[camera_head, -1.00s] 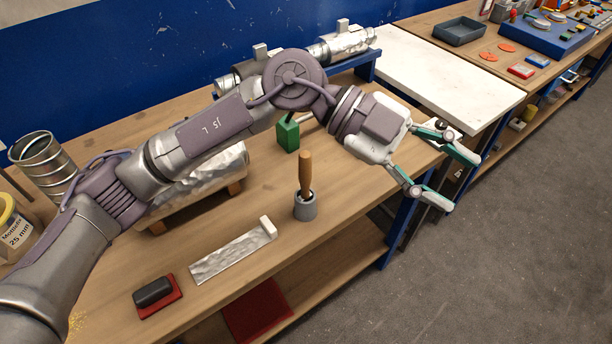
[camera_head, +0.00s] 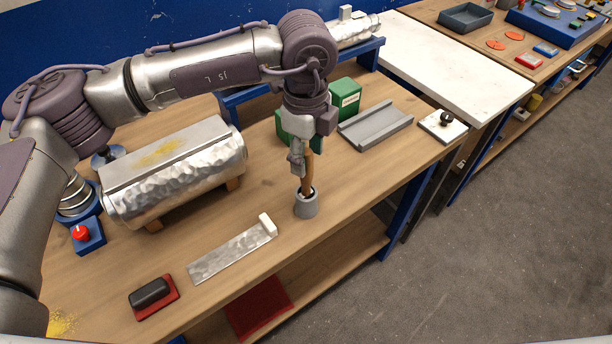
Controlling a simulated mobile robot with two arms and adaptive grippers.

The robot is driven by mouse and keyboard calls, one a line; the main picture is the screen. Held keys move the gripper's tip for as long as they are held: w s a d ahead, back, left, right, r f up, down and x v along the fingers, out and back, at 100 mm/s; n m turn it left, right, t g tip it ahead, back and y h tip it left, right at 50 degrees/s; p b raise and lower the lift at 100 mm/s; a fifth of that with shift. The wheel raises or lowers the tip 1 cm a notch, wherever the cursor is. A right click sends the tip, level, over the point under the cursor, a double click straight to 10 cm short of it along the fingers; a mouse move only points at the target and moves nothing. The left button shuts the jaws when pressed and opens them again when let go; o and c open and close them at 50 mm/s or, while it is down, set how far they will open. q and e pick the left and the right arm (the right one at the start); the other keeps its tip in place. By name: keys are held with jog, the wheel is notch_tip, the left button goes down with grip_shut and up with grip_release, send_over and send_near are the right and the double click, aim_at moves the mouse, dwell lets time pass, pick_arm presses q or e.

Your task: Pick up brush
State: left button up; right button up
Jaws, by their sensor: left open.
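The brush (camera_head: 308,178) stands upright, wooden handle up, in a small grey cup (camera_head: 306,208) on the workbench (camera_head: 340,215). Its lower end is hidden inside the cup. My left gripper (camera_head: 299,163) points down at the upper part of the handle and is seen edge-on. It is open. One finger shows just left of the handle and overlaps it in the picture; I cannot tell whether they touch. My right gripper is not in view.
A hammered metal duct (camera_head: 190,180) rests on wooden supports left of the cup. A metal strip with a white end (camera_head: 230,252) lies in front. Green boxes (camera_head: 345,95) and a grey channel (camera_head: 375,125) stand behind. Bare bench lies right of the cup.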

aim_at(306, 183)
pick_arm(q)
jog(key=shift+s+f, duration=0.1)
jog(key=shift+f, duration=0.2)
notch_tip(306, 183, down, 4)
jog(key=p, duration=0.2)
jog(key=shift+s+a+f+p, duration=0.1)
jog(key=shift+s+f+p, duration=0.05)
jog(key=shift+p, duration=0.15)
jog(key=shift+f, duration=0.25)
grip_shut()
